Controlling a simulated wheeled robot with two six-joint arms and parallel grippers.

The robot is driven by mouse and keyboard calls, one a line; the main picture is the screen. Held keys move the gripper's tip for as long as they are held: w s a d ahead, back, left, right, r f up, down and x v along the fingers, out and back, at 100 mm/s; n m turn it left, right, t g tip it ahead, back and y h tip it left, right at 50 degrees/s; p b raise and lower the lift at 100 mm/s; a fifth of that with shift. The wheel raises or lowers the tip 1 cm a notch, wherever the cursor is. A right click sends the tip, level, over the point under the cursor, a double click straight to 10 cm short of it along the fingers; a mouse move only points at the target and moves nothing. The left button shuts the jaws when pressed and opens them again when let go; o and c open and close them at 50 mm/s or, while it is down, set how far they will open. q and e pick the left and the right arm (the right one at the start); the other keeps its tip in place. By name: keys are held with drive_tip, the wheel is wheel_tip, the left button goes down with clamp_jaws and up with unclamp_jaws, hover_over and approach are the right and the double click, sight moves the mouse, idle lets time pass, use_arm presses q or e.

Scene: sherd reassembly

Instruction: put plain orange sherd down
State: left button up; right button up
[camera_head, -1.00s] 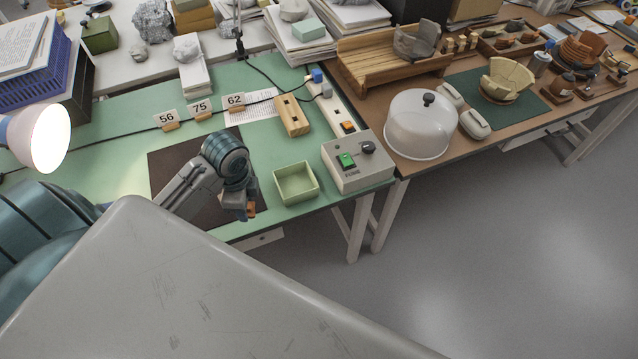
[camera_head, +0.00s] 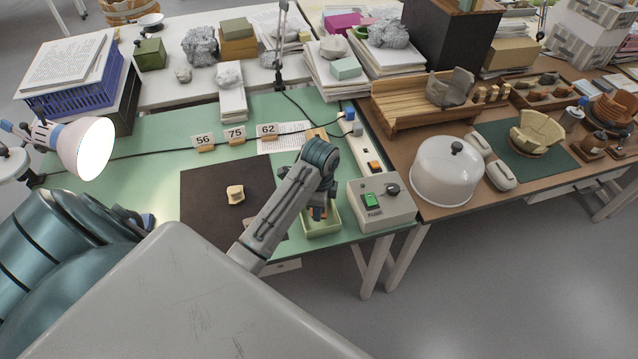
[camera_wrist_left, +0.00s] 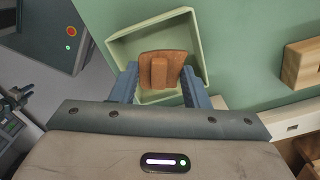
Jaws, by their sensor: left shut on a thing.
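The plain orange sherd (camera_wrist_left: 176,62) is between the fingers of my left gripper (camera_wrist_left: 158,80) in the left wrist view, with a raised block on its face. The gripper is shut on it. In the head view my left gripper (camera_head: 319,212) points down over the small pale green tray (camera_head: 322,232). The tray also shows behind the sherd in the left wrist view (camera_wrist_left: 199,42). The gripper hides most of the sherd in the head view. I cannot tell whether the sherd touches the tray floor. My right gripper is not in view.
A cream sherd (camera_head: 235,194) lies on the dark mat (camera_head: 200,205). The fume switch box (camera_head: 381,212) stands right of the tray, with a wooden block (camera_head: 316,135) behind. Number cards stand at the back of the green bench. A lamp (camera_head: 85,147) is at left.

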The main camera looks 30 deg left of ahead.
use_arm(q)
wheel_tip(320, 180, down, 3)
drive_tip(key=shift+d+f+p, duration=0.1)
drive_tip(key=shift+f+p, duration=0.05)
drive_tip(key=shift+p, duration=0.3)
drive_tip(key=shift+f, duration=0.55)
drive_tip(key=o, duration=0.7)
drive_tip(key=shift+f, duration=0.1)
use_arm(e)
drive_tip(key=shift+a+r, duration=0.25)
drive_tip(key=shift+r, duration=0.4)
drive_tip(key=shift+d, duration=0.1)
